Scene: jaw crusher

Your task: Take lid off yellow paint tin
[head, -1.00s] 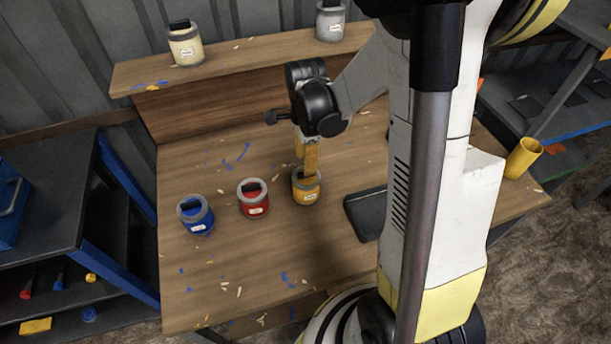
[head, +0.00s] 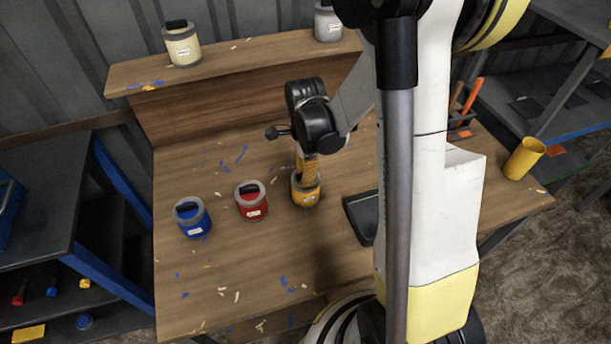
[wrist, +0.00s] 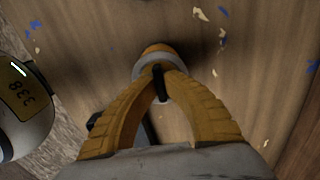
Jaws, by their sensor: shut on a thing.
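The yellow paint tin (head: 305,196) stands upright on the wooden workbench, at the right end of a row of three tins. It has a grey rim and a pale label. My gripper (head: 307,180) is directly above it, pointing down. In the wrist view my gripper (wrist: 159,76) has its two yellow fingers brought together on the black lid handle (wrist: 161,90). The tin's yellow side (wrist: 157,49) shows just beyond the fingertips. The lid appears to sit on the tin; the fingers hide most of it, and I cannot see a gap.
A red tin (head: 251,202) and a blue tin (head: 192,219) stand to the left. A black tray (head: 362,217) lies close on the right. A cream tin (head: 183,47) and a grey tin (head: 328,22) stand on the raised shelf. A yellow cup (head: 523,159) is at the right edge.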

